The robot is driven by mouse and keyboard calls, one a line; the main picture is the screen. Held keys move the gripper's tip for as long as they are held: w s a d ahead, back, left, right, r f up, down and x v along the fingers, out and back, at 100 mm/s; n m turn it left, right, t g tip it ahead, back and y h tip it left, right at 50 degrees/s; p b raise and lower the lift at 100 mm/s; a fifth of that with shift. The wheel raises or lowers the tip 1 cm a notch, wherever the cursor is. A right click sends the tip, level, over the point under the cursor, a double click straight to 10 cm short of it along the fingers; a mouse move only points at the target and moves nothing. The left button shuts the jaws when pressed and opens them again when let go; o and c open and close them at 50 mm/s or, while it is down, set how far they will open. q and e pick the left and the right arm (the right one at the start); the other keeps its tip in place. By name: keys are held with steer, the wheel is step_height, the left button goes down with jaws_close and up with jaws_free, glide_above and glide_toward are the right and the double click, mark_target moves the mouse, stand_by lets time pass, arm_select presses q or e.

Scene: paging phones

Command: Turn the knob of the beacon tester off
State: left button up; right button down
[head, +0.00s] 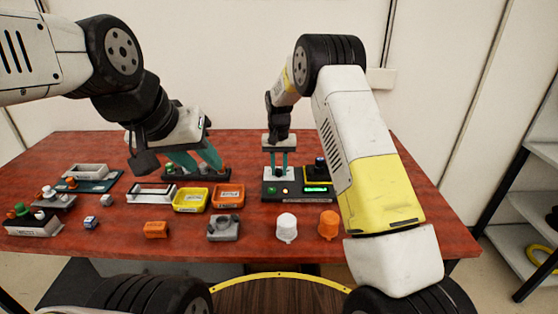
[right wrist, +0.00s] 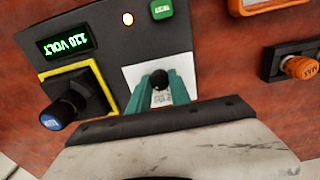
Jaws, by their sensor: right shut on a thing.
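The beacon tester (head: 298,196) is a dark box at the middle right of the table, with a lit green display (head: 316,189). In the right wrist view the display (right wrist: 67,45) reads "110 VOLT" upside down. My right gripper (head: 279,170) is over the tester's white plate (right wrist: 134,78). Its teal fingers (right wrist: 160,92) are shut on the black knob (right wrist: 160,78), partly hiding it. My left gripper (head: 204,167) is apart from the tester, its teal fingers spread over a dark strip.
A black part with a blue cap (right wrist: 62,110) stands in the tester's yellow frame. Yellow (head: 190,207) and orange (head: 229,204) trays lie left of the tester. A white cap (head: 287,228) and an orange cap (head: 328,225) stand in front. Several small devices crowd the left.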

steer(key=shift+n, duration=0.4)
steer(key=n, duration=0.3)
steer(key=shift+n, duration=0.4)
steer(key=n, duration=1.3)
steer(key=shift+n, duration=0.3)
steer(key=c, duration=1.2)
jaws_free()
